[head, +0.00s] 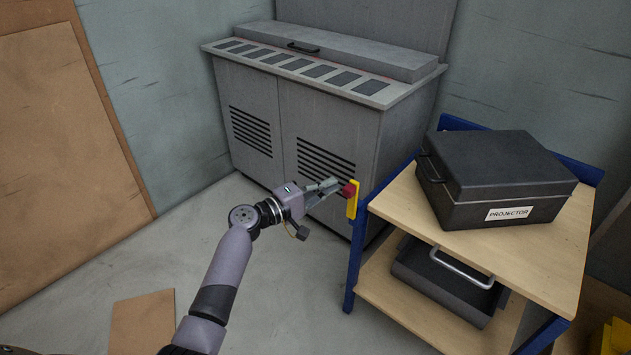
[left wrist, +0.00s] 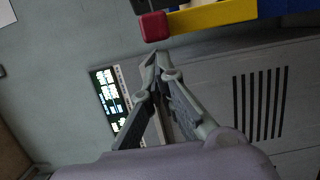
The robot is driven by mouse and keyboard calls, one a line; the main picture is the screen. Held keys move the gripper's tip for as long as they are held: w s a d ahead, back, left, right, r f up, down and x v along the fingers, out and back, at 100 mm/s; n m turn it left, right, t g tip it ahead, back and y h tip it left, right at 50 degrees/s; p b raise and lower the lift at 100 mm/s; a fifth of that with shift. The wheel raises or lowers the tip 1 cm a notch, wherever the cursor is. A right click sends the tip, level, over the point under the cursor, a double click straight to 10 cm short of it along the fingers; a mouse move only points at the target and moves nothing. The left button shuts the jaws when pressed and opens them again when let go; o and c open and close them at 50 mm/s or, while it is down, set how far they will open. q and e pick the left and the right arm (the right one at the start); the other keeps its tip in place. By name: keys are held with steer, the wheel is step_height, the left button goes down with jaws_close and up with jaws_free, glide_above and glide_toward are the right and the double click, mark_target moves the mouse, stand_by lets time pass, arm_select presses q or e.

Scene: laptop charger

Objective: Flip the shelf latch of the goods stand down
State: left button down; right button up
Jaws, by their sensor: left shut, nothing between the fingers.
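The goods stand (head: 352,262) has blue posts and wooden shelves and stands at the right in the head view. Its shelf latch (head: 353,205) is a yellow bar with a red knob (head: 349,189), beside the stand's left side. In the left wrist view the yellow bar (left wrist: 212,17) and red end show at the top, against the blue frame. My left gripper (head: 330,186) is shut and empty, its tips just left of the red knob. In the left wrist view the fingertips (left wrist: 152,62) meet just below the knob; contact cannot be made out. My right gripper is out of view.
A black projector case (head: 500,170) sits on the stand's top shelf, and a dark box with a handle (head: 445,283) sits lower. A grey vented cabinet (head: 300,120) stands behind my gripper. The floor left of the stand is mostly clear, with a brown sheet (head: 143,322).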

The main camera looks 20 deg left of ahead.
arm_select(q)
steer(key=shift+d, duration=0.2)
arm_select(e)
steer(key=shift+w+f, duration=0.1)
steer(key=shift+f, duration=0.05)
arm_select(q)
steer(key=shift+s, duration=0.1)
steer(key=shift+s+d+r+m, duration=0.1)
steer(key=shift+d+r+m, duration=0.05)
steer(key=shift+d+m, duration=0.25)
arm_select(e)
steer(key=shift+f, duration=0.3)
